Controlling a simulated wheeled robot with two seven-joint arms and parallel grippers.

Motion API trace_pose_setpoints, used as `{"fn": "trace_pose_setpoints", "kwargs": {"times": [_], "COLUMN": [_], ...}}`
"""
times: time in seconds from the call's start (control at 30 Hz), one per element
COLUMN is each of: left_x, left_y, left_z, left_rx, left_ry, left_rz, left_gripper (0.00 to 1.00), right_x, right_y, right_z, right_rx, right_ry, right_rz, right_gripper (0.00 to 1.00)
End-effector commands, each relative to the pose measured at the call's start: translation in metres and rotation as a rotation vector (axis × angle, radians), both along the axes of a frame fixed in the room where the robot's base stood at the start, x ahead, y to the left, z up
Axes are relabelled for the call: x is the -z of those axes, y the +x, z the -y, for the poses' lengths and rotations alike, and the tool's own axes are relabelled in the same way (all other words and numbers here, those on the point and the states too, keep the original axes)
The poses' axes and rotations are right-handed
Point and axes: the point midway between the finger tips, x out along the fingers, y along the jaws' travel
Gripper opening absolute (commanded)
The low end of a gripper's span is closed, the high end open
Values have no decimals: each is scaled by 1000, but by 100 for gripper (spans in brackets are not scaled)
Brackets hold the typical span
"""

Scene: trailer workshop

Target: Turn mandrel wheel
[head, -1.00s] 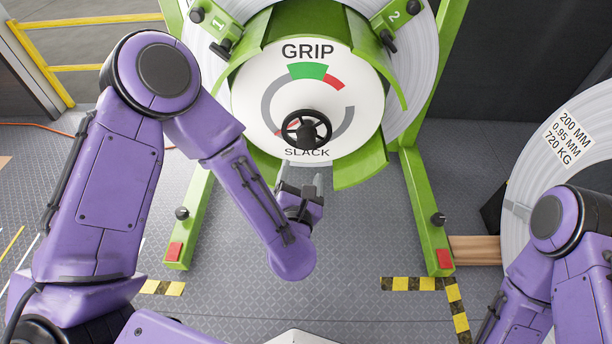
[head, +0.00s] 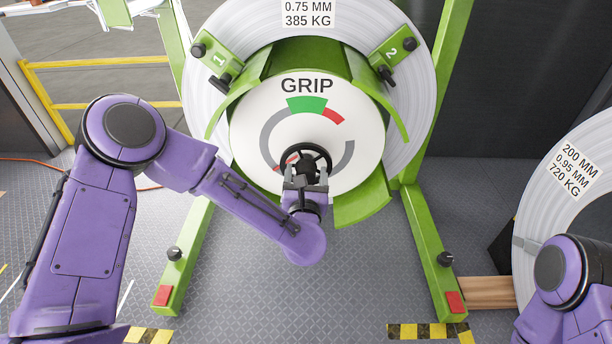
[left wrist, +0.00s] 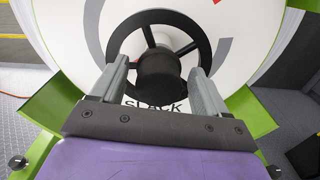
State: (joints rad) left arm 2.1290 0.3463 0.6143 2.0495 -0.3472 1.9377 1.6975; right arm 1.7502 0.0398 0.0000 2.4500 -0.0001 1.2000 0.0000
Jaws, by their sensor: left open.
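The mandrel wheel (head: 318,152) is a black spoked handwheel with a thick hub, at the lower middle of the white dial face (head: 345,110) marked GRIP and SLACK. In the left wrist view the wheel (left wrist: 194,42) fills the upper middle, with its hub between the finger lines. My left gripper (head: 305,176) is open at the wheel's lower part, in front of the dial. Its two grey fingers (left wrist: 161,82) stand apart over the wheel's lower left and lower right; I cannot tell whether they touch it. The right gripper is out of view.
A green stand (head: 425,230) holds the large coil (head: 290,55) behind the dial. Black knobs and red pads sit on its legs. A second coil (head: 555,200), labelled 720 KG, stands at the right. Yellow rails (head: 100,63) are at the left. Floor between the legs is clear.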

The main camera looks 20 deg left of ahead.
Motion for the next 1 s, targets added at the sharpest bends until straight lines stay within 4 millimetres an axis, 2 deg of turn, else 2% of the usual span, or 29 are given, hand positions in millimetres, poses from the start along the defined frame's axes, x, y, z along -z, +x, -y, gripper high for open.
{"fn": "trace_pose_setpoints", "kwargs": {"times": [0.07,0.1,0.23,0.27,0.67,1.0], "left_x": [0,0,0,0,0,-1], "left_y": [0,0,0,0,-1,0], "left_z": [0,0,0,0,1,3], "left_rx": [0,0,1,1,2,1], "left_ry": [0,0,1,1,61,306], "left_rz": [0,0,0,0,-18,-89], "left_gripper": [75,72,29,23,24,24], "right_x": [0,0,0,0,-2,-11], "right_y": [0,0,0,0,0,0], "right_z": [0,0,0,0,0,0], "right_rx": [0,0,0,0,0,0], "right_ry": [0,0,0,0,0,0], "right_rz": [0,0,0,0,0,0], "right_gripper": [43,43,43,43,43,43]}}
